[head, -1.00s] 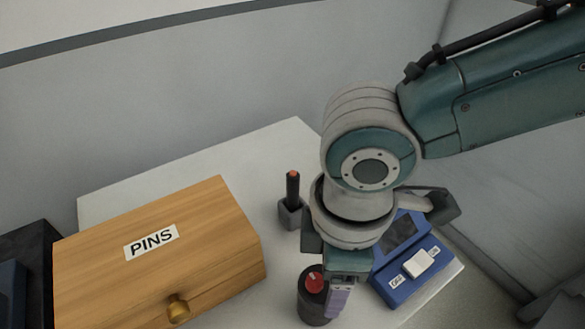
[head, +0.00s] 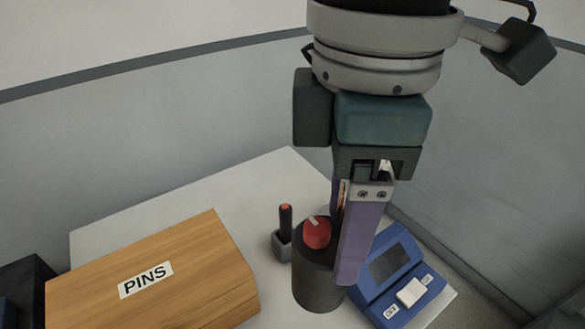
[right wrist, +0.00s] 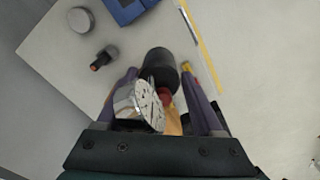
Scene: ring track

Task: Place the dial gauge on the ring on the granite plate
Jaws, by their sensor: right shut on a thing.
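My right gripper (head: 348,275) points down with its purple fingers shut on the dial gauge. In the right wrist view the gauge's white dial face (right wrist: 148,104) sits between the fingers. Its dark cylindrical base (head: 316,280) with a red knob (head: 317,234) hangs at the fingertips in the head view, beside the near finger. The base also shows in the right wrist view (right wrist: 160,66). The near finger hides most of the dial in the head view. No ring and no granite plate can be made out. My left gripper is not in view.
A wooden box marked PINS (head: 150,275) stands at the left on the pale table (head: 190,190). A dark stick with an orange tip stands in a grey holder (head: 283,247). A blue device (head: 390,270) with a white button is at the right. Grey walls lie behind.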

